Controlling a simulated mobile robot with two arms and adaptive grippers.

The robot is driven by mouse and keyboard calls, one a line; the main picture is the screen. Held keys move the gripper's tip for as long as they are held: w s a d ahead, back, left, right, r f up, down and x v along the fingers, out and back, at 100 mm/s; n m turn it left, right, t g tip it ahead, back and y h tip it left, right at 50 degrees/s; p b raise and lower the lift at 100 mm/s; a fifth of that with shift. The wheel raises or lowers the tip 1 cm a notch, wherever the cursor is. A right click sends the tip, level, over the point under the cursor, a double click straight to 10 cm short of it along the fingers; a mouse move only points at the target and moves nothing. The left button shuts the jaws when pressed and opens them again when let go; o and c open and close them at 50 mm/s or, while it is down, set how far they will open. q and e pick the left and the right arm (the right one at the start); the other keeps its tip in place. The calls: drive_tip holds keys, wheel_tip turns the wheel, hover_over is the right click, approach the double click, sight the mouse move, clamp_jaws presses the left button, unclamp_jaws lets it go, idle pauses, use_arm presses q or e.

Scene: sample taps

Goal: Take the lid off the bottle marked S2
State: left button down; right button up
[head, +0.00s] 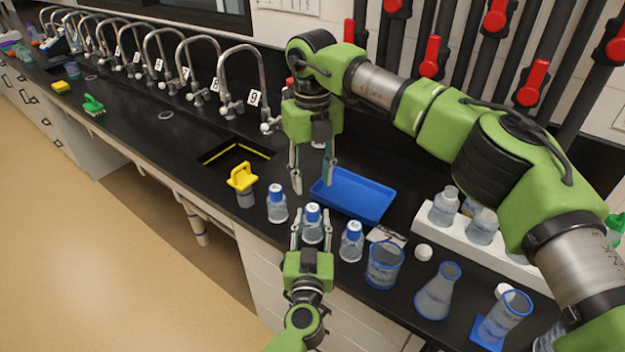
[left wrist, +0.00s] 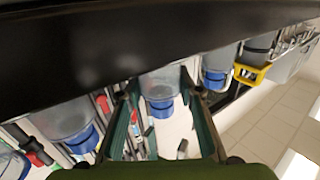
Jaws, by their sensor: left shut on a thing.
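Three small clear bottles with blue lids stand in a row near the bench's front edge: a left one (head: 277,207), a middle one (head: 312,230) and a right one (head: 351,246). I cannot read their marks, so I cannot tell which is S2. My left gripper (head: 312,222) is shut on the middle bottle's body, a finger on each side. The left wrist view shows this bottle (left wrist: 160,84) between the fingers, upside down in the picture, its blue lid (left wrist: 162,108) on. My right gripper (head: 312,187) is open and empty, pointing down above and behind the middle bottle.
A blue tray (head: 355,195) lies behind the bottles. A yellow-topped item (head: 242,180) stands left, by the sink (head: 236,151). A beaker (head: 384,265), a flask (head: 437,292) and a white rack (head: 428,225) crowd the right. Taps (head: 240,85) line the back.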

sight(312, 207)
drive_tip(key=m, duration=0.6)
drive_tip(key=shift+m, duration=0.4)
drive_tip(key=m, duration=0.6)
drive_tip(key=shift+m, duration=0.3)
drive_tip(key=m, duration=0.6)
drive_tip(key=shift+m, duration=0.4)
drive_tip(key=m, duration=0.5)
drive_tip(key=shift+f, duration=0.6)
wheel_tip(312, 207, down, 7)
drive_tip(key=shift+r, duration=0.1)
